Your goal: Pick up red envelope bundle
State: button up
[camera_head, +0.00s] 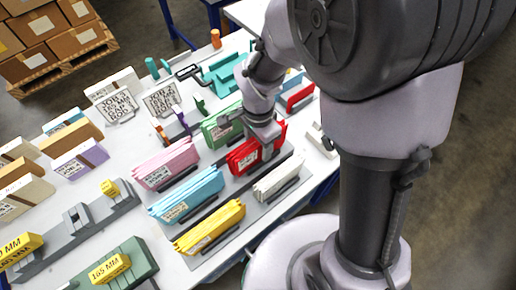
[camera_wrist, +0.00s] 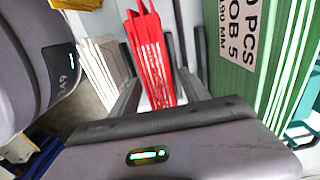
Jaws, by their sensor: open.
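The red envelope bundle (camera_head: 242,159) stands on edge in a rack on the table, between a green bundle and a white bundle. In the wrist view the red bundle (camera_wrist: 149,50) shows as a stack of thin upright sheets. My gripper (camera_head: 268,148) is over the bundle from above and hides part of it. In the wrist view my gripper (camera_wrist: 158,94) is open, with one finger on each side of the red bundle. I cannot tell whether either finger touches it.
A green bundle (camera_wrist: 250,62) stands close on the right in the wrist view, a white bundle (camera_wrist: 103,62) on the left. Pink (camera_head: 166,162), blue (camera_head: 188,194) and yellow (camera_head: 210,227) bundles stand nearby. Another red bundle (camera_head: 298,97) stands farther back.

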jog(key=shift+f, duration=0.7)
jog(key=shift+r, duration=0.2)
jog(key=shift+c, duration=0.4)
grip_shut()
